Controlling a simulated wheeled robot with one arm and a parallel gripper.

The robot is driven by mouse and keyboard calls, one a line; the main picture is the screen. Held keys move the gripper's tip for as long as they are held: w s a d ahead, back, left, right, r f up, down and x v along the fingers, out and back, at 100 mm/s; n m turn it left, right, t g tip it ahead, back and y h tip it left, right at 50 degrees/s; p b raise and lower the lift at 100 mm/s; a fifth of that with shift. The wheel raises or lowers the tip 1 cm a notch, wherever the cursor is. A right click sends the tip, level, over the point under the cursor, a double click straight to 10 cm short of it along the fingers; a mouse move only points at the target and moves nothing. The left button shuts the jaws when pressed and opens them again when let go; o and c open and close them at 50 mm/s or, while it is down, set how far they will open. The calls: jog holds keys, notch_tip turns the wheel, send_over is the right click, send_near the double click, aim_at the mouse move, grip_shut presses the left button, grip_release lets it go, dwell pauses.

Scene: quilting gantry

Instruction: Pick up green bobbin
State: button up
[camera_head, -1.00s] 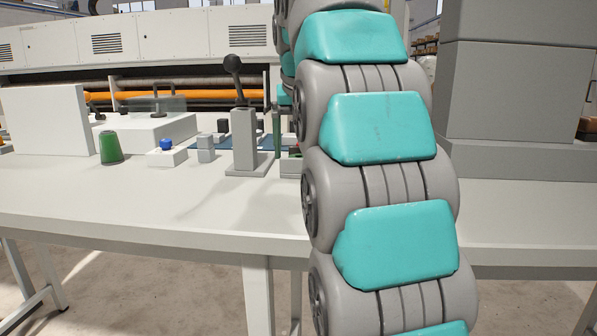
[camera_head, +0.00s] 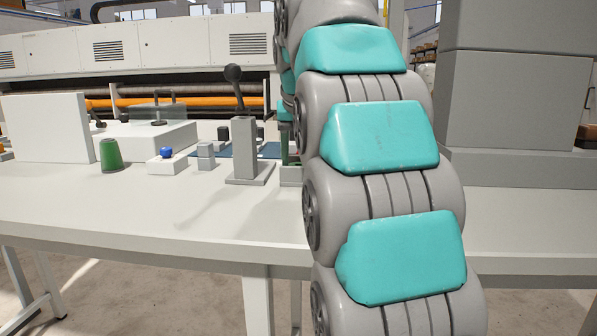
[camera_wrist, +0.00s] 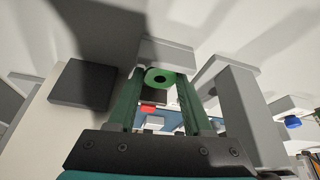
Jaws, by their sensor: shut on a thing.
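In the head view, part of my gripper (camera_head: 285,140) shows just left of my arm, behind the grey post. The bobbin cannot be made out there, as my arm and the post cover that area.
A grey post (camera_head: 244,150) on a flat base stands close left of my gripper. A green tapered cup (camera_head: 110,155), a white block with a blue knob (camera_head: 166,153) and a white panel (camera_head: 47,128) stand farther left. The front of the table (camera_head: 130,215) is clear.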

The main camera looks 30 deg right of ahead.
grip_shut()
jog(key=shift+r, duration=0.1)
